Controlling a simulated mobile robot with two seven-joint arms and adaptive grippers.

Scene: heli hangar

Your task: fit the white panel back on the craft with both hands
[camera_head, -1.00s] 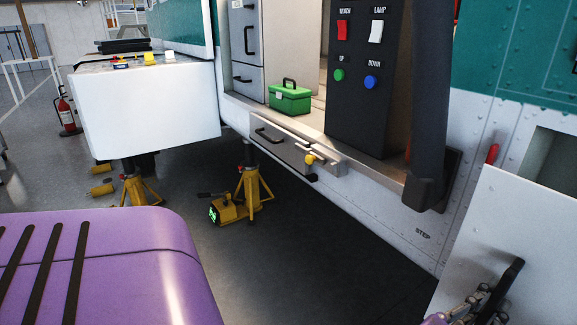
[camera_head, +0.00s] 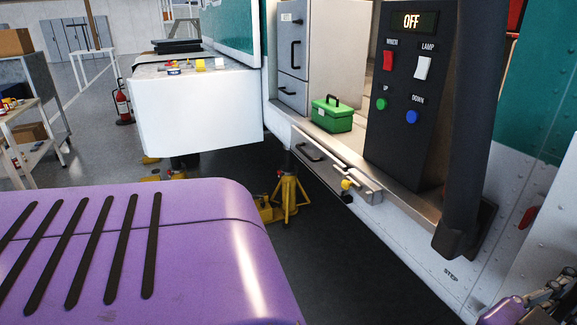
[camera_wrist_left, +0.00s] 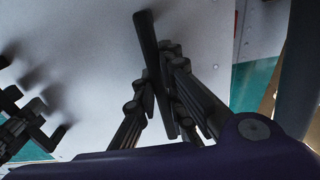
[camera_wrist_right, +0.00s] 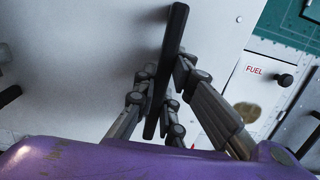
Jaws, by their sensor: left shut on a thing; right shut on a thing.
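The white panel (camera_head: 556,240) is cut off at the right edge of the head view. It fills much of the left wrist view (camera_wrist_left: 80,65) and of the right wrist view (camera_wrist_right: 85,60). My left gripper (camera_wrist_left: 160,88) is shut on one black bar handle (camera_wrist_left: 149,45) of the panel; part of it shows low at the right in the head view (camera_head: 545,298). My right gripper (camera_wrist_right: 163,95) is shut on another black bar handle (camera_wrist_right: 173,48) and is outside the head view. The craft (camera_head: 480,262) is white and teal. The panel's opening is not visible now.
A drawer (camera_head: 320,165) juts from the craft's bay below a green box (camera_head: 332,114). A dark control pillar (camera_head: 405,130) reads OFF. Yellow jacks (camera_head: 288,195) stand beneath. A FUEL label (camera_wrist_right: 254,71) shows beside the panel in the right wrist view.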

